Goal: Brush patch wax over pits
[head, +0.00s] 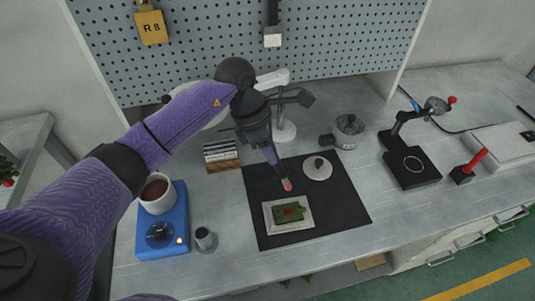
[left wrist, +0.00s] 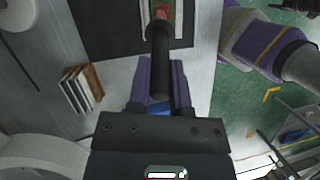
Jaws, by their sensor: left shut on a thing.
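My left gripper (head: 269,153) points down above the dark mat, shut on a brush (left wrist: 159,48). The brush's red tip (head: 287,185) hangs above the back edge of a pale tray (head: 268,222). On the tray lies a green piece (head: 289,212) with a reddish patch in its middle; whether the tip touches it cannot be told. In the left wrist view the brush handle partly hides the piece. A white cup of dark red wax (head: 156,190) stands on a blue heater (head: 175,245) at the left. My right gripper is not in view.
A round pale lid-like disc (head: 317,167) lies on the black mat (head: 345,205). A block rack (head: 221,155) stands left of the mat, a small metal cup (head: 205,239) in front. A metal pot (head: 347,130) and black magnifier stand (head: 411,165) are to the right.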

